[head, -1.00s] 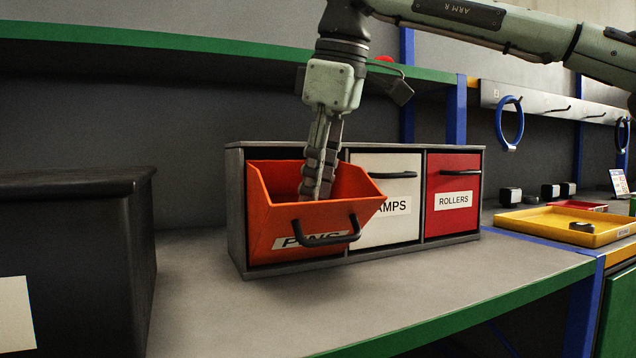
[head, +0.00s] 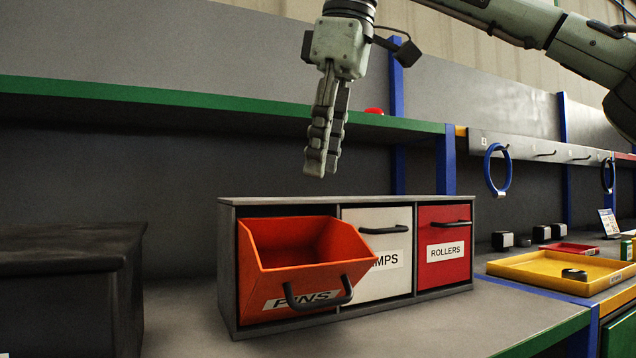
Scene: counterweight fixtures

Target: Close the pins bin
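The orange pins bin (head: 300,272) is tilted forward out of the left bay of a grey cabinet (head: 345,201). Its top is open and its dark handle (head: 318,297) faces front over the PINS label. Its inside looks empty where I can see it. My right gripper (head: 318,172) hangs fingers down above the bin and the cabinet's top, clear of both. Its fingers look close together with nothing visible between them, but the side-on angle hides whether they are fully shut. My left gripper is not in view.
A white bin (head: 385,275) labelled "...MPS" and a red ROLLERS bin (head: 445,262) sit closed beside it. A black box (head: 70,290) stands at left. A green-edged shelf (head: 200,103) runs behind. A yellow tray (head: 540,281) lies at right. The counter in front is clear.

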